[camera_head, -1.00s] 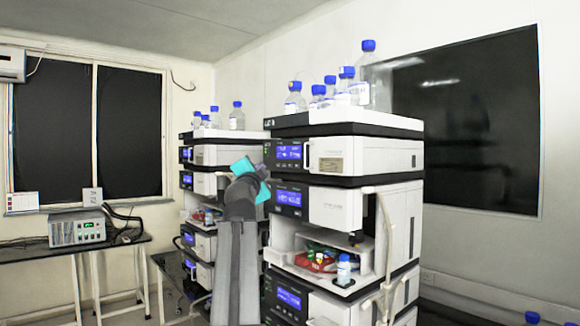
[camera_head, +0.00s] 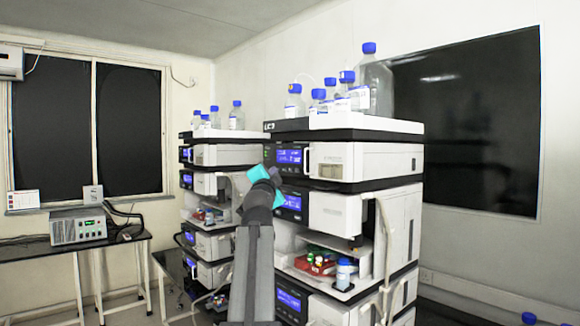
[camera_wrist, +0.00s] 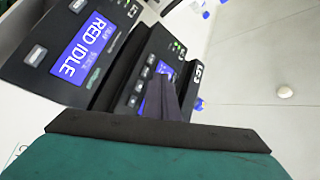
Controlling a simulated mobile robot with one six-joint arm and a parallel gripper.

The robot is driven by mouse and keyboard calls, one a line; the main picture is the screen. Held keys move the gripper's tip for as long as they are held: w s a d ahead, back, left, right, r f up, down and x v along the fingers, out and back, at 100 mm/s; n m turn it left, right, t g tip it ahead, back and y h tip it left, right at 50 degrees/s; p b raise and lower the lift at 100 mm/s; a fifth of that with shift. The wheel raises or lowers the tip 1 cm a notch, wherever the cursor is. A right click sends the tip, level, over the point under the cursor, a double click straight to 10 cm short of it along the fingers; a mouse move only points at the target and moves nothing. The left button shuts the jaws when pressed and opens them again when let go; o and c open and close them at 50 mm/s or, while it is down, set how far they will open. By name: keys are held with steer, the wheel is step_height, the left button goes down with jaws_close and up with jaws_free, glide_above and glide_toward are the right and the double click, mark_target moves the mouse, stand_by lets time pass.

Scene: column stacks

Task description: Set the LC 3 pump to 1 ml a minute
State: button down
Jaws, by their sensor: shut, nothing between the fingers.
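The stack labelled LC3 (camera_head: 269,126) stands at centre right in the head view. Its top module has a dark front panel with a lit blue screen (camera_head: 289,156). A second module below has another blue screen (camera_head: 292,202), partly behind my gripper. My gripper (camera_head: 274,176) is shut and empty in front of the panels, at their left. In the wrist view the shut fingers (camera_wrist: 168,98) cover part of the top module's small keys and screen. I cannot tell whether the fingertips touch the panel.
Blue-capped bottles (camera_head: 318,97) stand on top of the stack. A red tray (camera_head: 312,264) with small bottles sits in its lower opening. A similar stack (camera_head: 215,155) stands behind at the left. A grey instrument (camera_head: 78,226) rests on the left table.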

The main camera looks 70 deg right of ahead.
steer(key=shift+s+d+p, duration=0.25)
steer(key=shift+s+d, duration=0.3)
steer(key=shift+d, duration=0.3)
steer(key=shift+s+d+p, duration=0.25)
steer(key=shift+s+d, duration=0.3)
steer(key=shift+d, duration=0.25)
steer(key=shift+s+d+b, duration=0.3)
steer(key=shift+s+d, duration=0.1)
steer(key=shift+d, duration=0.3)
stand_by(2.1)
steer(key=shift+a, duration=0.1)
steer(key=shift+w+a+b, duration=0.45)
steer(key=shift+a+b, duration=0.2)
steer(key=shift+b, duration=0.2)
steer(key=shift+w+a+b, duration=0.45)
steer(key=shift+a+b, duration=0.2)
steer(key=shift+a, duration=0.05)
steer(key=shift+w+a+b, duration=0.45)
steer(key=shift+a+b, duration=0.2)
steer(key=shift+a, duration=0.05)
steer(key=shift+w+a+b, duration=0.45)
steer(key=shift+a+b, duration=0.2)
steer(key=shift+a, duration=0.05)
